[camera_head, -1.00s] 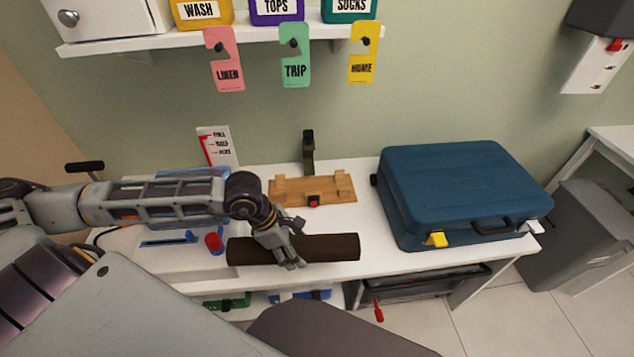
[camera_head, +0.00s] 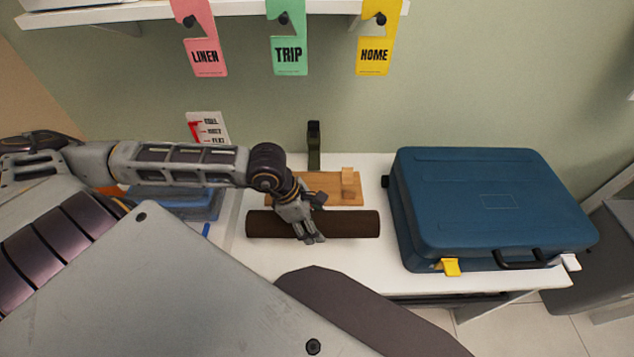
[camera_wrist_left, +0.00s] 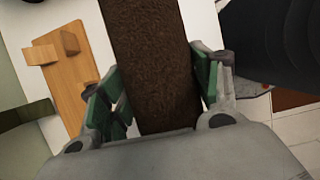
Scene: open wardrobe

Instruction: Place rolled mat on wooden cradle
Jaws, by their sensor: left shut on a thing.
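The rolled mat (camera_head: 350,223) is a dark brown cylinder lying left to right in the head view, in front of the wooden cradle (camera_head: 325,181). My left gripper (camera_head: 314,238) is shut around the mat near its middle. In the left wrist view the mat (camera_wrist_left: 148,60) runs between the two green-padded fingers (camera_wrist_left: 158,98). The cradle, a flat light-wood board with raised blocks, shows there at left (camera_wrist_left: 72,85), beside the mat and apart from it. My left arm hides the cradle's left part in the head view. My right gripper is not in view.
A blue suitcase (camera_head: 490,205) with yellow and white latches stands on the white table at right. A dark green upright strap-like piece (camera_head: 314,146) is behind the cradle. Hanging tags (camera_head: 287,45) and a shelf are above. Bare table (camera_head: 350,262) lies in front of the mat.

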